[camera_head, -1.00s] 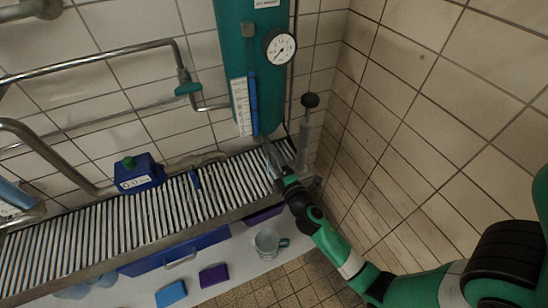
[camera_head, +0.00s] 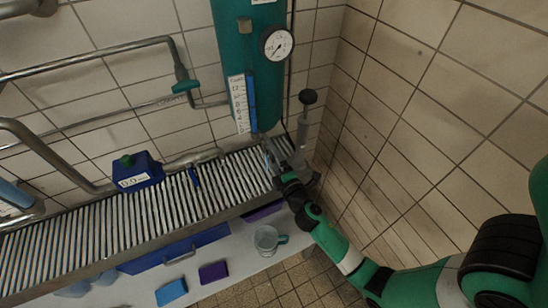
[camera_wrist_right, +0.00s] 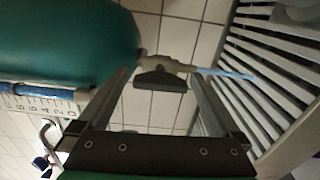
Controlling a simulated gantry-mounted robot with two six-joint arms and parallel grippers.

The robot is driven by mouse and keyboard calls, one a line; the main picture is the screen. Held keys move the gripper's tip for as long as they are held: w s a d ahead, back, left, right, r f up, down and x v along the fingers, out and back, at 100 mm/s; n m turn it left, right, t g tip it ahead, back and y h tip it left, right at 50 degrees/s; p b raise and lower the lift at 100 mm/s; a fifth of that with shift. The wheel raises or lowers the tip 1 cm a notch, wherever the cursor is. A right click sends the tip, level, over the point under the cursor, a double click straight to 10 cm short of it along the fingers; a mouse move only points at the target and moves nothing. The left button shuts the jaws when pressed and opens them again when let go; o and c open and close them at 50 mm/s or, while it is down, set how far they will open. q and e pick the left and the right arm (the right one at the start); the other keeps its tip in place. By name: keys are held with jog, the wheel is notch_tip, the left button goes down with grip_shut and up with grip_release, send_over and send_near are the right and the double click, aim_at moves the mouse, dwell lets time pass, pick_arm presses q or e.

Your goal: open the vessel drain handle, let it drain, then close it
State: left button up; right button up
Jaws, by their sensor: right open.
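The teal vessel (camera_head: 262,95) hangs on the tiled wall with a round gauge (camera_head: 277,43) and a scaled sight tube (camera_head: 251,100) showing blue liquid. In the right wrist view the vessel (camera_wrist_right: 65,45) fills the upper left. A metal valve with a dark drain handle (camera_wrist_right: 160,80) sits at its end, and a thin light-blue stream (camera_wrist_right: 228,73) runs from the valve toward the slats. My right gripper (camera_wrist_right: 163,72) is open, its fingers on either side of the handle; contact cannot be told. In the head view my right gripper (camera_head: 279,160) hides the valve. My left gripper is out of view.
A slatted grate (camera_head: 110,215) runs below the pipes (camera_head: 100,65) and carries a blue box (camera_head: 137,172). A plunger-like post (camera_head: 306,120) stands beside the vessel. A mug (camera_head: 267,240) and several coloured blocks are in front. A tiled wall closes the right side.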

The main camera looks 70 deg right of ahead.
jog(key=b+v, duration=0.1)
jog(key=v, duration=1)
jog(key=shift+s+a, duration=0.2)
jog(key=shift+s, duration=0.05)
